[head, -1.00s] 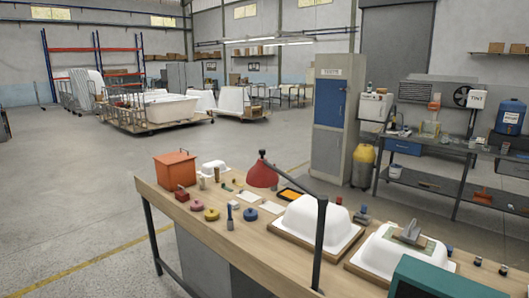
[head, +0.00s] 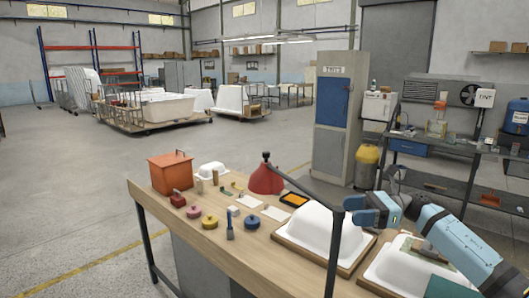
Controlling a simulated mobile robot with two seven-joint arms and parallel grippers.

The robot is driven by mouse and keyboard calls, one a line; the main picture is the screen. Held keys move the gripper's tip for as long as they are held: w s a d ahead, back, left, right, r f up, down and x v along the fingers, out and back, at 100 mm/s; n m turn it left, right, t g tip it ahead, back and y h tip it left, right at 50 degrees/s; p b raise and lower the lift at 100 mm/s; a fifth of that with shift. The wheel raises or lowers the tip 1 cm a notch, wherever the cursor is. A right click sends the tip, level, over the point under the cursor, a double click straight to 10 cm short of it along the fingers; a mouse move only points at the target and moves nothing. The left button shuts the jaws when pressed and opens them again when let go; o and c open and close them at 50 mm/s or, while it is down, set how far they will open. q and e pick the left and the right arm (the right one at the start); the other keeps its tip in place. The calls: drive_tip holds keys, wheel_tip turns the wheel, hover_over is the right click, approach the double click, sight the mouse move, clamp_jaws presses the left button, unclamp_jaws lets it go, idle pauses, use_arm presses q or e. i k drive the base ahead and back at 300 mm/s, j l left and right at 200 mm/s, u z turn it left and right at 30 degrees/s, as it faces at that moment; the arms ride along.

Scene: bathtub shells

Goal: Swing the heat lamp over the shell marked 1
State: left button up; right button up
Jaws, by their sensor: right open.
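The heat lamp has a red shade (head: 266,181) on a dark arm (head: 303,183) that runs to a dark upright post (head: 333,255) at the bench's near side. The shade hangs left of the larger white shell (head: 313,232), above the bench beside small cards. A second white shell (head: 386,268) stands at the lower right, partly hidden by my right arm. I cannot read a number on either shell. My right gripper (head: 358,209) is open, with its blue fingers close to the top of the lamp post; I cannot tell whether they touch. My left gripper is out of view.
Open floor lies left of the bench.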

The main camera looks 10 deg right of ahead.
sight(267, 180)
drive_tip(key=i, duration=1.5)
